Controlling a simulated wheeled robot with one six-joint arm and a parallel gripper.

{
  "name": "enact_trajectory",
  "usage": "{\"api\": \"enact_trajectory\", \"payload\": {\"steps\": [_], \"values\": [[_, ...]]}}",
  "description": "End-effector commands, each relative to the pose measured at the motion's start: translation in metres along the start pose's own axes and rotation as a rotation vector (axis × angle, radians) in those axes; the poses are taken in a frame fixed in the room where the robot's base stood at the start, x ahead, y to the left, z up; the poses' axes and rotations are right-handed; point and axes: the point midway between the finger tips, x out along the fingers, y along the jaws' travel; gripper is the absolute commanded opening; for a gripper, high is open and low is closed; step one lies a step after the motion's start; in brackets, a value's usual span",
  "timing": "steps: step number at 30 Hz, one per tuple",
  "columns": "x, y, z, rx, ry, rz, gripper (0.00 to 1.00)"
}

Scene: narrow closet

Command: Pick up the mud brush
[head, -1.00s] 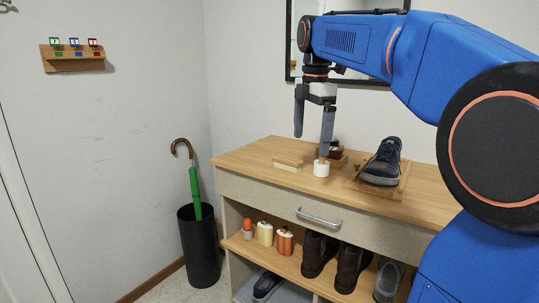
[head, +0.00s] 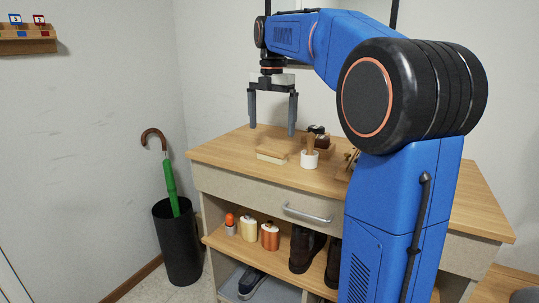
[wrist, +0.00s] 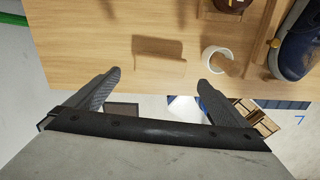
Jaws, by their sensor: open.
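The likely mud brush is a block brush (head: 273,153) with a wooden back and pale bristles, lying on the cabinet top (head: 225,152) near its front left. It also shows in the wrist view (wrist: 158,48), between and just beyond the fingertips. My gripper (head: 272,129) is open and empty, pointing down above the brush and apart from it. In the wrist view my gripper (wrist: 159,79) has one finger to each side of the brush's span.
A white cup (head: 310,160) holding a wooden piece stands close right of the brush. A dark-topped brown item (head: 322,142) is behind it. A dark shoe (wrist: 297,48) is farther right. Below are shelves with bottles (head: 249,230) and boots (head: 303,249). An umbrella stand (head: 178,240) is at left.

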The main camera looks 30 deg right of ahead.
Motion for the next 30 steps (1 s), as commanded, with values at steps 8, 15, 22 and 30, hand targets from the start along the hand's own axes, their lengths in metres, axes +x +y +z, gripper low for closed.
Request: {"api": "enact_trajectory", "payload": {"steps": [8,15,22,30], "values": [[0.036,0.0,0.0,0.0,0.0,0.0,1.0],[0.051,0.0,0.001,0.001,0.001,-0.001,1.0],[0.082,0.0,0.003,0.001,0.001,-0.001,1.0],[0.092,0.001,0.003,0.001,0.0,0.0,1.0]]}}
